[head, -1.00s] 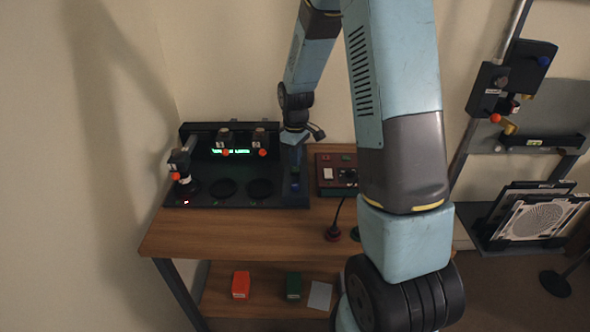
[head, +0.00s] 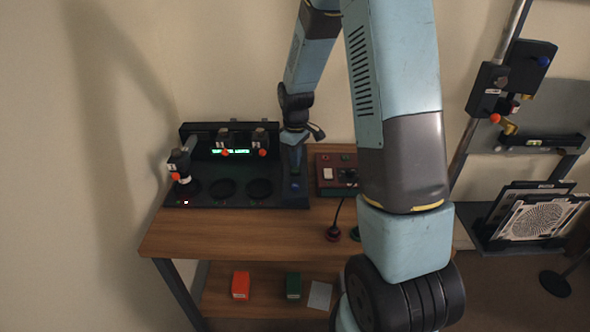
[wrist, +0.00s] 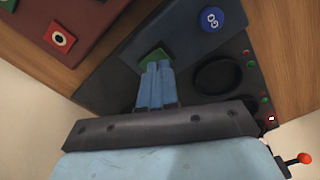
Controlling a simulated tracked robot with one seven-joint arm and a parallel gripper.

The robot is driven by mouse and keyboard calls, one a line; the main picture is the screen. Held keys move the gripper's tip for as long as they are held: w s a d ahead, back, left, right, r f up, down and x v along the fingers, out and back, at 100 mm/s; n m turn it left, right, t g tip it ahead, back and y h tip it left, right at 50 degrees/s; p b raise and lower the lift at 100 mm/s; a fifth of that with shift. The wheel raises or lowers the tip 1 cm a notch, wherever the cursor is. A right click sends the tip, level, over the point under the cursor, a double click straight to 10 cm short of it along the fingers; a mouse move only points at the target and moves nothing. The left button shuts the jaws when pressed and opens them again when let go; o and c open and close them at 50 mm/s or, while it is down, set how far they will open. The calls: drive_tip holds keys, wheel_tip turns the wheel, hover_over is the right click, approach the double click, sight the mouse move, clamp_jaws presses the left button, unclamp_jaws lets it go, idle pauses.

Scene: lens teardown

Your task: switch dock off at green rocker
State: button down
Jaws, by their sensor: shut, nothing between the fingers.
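The dock (head: 237,201) is a black unit on the left of the wooden table, with round wells and a lit green display (head: 230,151). In the wrist view the green rocker (wrist: 150,52) lies on the dock's dark panel, partly hidden by my fingertips. My gripper (wrist: 156,66) is shut and empty, its blue fingers together over the rocker. I cannot tell whether they touch it. In the head view my gripper (head: 295,182) points down at the dock's right end, and the rocker is hidden there.
A blue GO button (wrist: 211,18) sits close to the rocker on the same panel. A dark red control box (head: 326,188) stands right of the dock. Orange-knobbed parts (head: 178,164) rise at the dock's left. The table's front (head: 230,240) is clear.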

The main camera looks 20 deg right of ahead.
sight(295, 171)
drive_tip(key=shift+f, duration=1.05)
idle(0.9)
wheel_tip(295, 171, up, 7)
idle(1.0)
drive_tip(key=s+r+m+t, duration=0.35)
drive_tip(key=s+r, duration=0.75)
drive_tip(key=r, duration=0.5)
drive_tip(key=s+r+m+t, duration=0.1)
drive_tip(key=s+r, duration=0.3)
drive_tip(key=s, duration=0.4)
drive_tip(key=s+r+m+t, duration=0.1)
drive_tip(key=s+r+m, duration=0.2)
drive_tip(key=s, duration=0.6)
drive_tip(key=shift+s+r+m, duration=0.15)
drive_tip(key=shift+r+m, duration=0.2)
drive_tip(key=shift+m, duration=0.1)
drive_tip(key=c, duration=1.8)
unclamp_jaws()
